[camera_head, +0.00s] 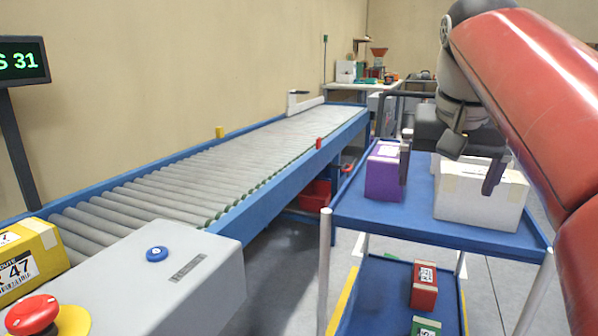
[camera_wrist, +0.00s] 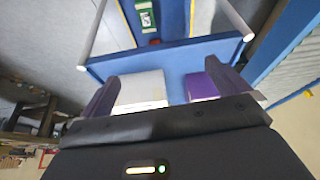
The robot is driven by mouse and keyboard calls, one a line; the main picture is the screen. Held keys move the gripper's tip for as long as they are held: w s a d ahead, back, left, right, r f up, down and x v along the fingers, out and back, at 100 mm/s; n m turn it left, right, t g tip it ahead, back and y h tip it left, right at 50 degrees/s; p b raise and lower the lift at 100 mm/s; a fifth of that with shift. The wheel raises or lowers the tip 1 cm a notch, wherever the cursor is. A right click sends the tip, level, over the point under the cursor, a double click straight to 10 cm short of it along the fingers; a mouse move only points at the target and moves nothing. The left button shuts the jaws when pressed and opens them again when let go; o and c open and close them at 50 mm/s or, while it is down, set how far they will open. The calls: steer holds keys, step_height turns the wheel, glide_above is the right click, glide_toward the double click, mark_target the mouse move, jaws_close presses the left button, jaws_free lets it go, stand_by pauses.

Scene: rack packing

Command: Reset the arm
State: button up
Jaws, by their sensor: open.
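My gripper (camera_head: 446,168) hangs over the blue cart at the right in the head view, its two dark fingers spread apart with nothing between them that I can make out. In the wrist view the gripper (camera_wrist: 168,84) also shows open, with a finger at each side. A purple box (camera_head: 383,172) stands on the cart's top shelf left of the gripper. A white box (camera_head: 478,200) stands on the same shelf, partly hidden behind the gripper. The wrist view shows the white box (camera_wrist: 141,88) and the purple box (camera_wrist: 200,86) beyond the fingers.
The blue cart (camera_head: 430,228) has a lower shelf with a red box (camera_head: 424,286) and a green box (camera_head: 425,326). A roller conveyor (camera_head: 190,180) runs along the wall. A yellow box (camera_head: 30,258) lies at the left by a grey console (camera_head: 165,275) with a red button (camera_head: 32,314).

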steer(key=s+a+f+n, duration=0.1)
steer(key=s+f, duration=0.3)
steer(key=f, duration=0.5)
steer(key=s+a+f+n+y, duration=0.1)
steer(key=s+a+f, duration=0.2)
steer(key=s+f, duration=0.2)
steer(key=s+a+f+n+t, duration=0.1)
steer(key=s+f, duration=0.4)
steer(key=f, duration=0.7)
steer(key=shift+s+a+f+n+y, duration=0.15)
steer(key=shift+a+f+n+y, duration=0.2)
steer(key=shift+a+n, duration=0.2)
